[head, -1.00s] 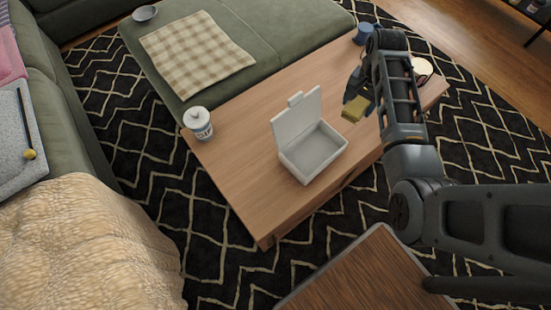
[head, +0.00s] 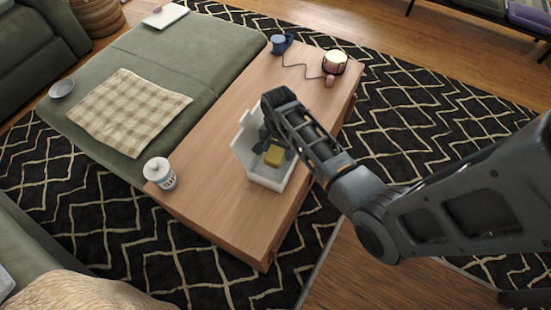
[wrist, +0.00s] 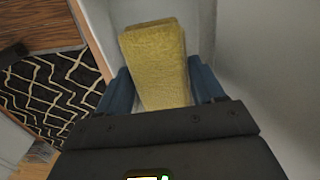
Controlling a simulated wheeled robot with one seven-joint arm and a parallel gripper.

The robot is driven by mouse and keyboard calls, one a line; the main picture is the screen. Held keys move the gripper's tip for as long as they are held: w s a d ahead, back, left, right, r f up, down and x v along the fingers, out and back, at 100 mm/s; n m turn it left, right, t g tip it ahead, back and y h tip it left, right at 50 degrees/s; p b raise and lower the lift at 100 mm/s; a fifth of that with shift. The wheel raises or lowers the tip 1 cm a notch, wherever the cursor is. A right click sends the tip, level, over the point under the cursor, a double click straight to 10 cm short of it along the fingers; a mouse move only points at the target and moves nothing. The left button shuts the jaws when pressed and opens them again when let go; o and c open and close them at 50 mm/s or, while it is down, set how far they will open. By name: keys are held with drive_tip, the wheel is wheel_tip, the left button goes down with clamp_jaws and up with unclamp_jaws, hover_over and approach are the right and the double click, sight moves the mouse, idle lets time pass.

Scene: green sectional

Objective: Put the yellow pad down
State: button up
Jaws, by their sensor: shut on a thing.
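The yellow pad (head: 274,156) is a small block held between the fingers of my gripper (head: 272,147). In the head view it shows over the open white box (head: 268,180) on the wooden table. The box's raised lid (head: 243,140) stands at its left and back. In the wrist view the pad (wrist: 157,62) sits between the blue fingers (wrist: 163,92), with pale box surfaces around it. I cannot tell whether the pad touches the box floor.
A green sectional (head: 170,75) with a checked cloth (head: 127,112) stands behind.

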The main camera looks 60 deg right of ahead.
sight(276, 151)
drive_tip(key=shift+a+f, duration=0.45)
drive_tip(key=shift+a, duration=0.1)
drive_tip(key=shift+f+b, duration=0.5)
drive_tip(key=shift+f, duration=1.4)
drive_tip(key=shift+f, duration=0.1)
drive_tip(key=o, duration=0.8)
wheel_tip(276, 151, up, 12)
drive_tip(key=p, duration=0.2)
drive_tip(key=shift+p, duration=0.35)
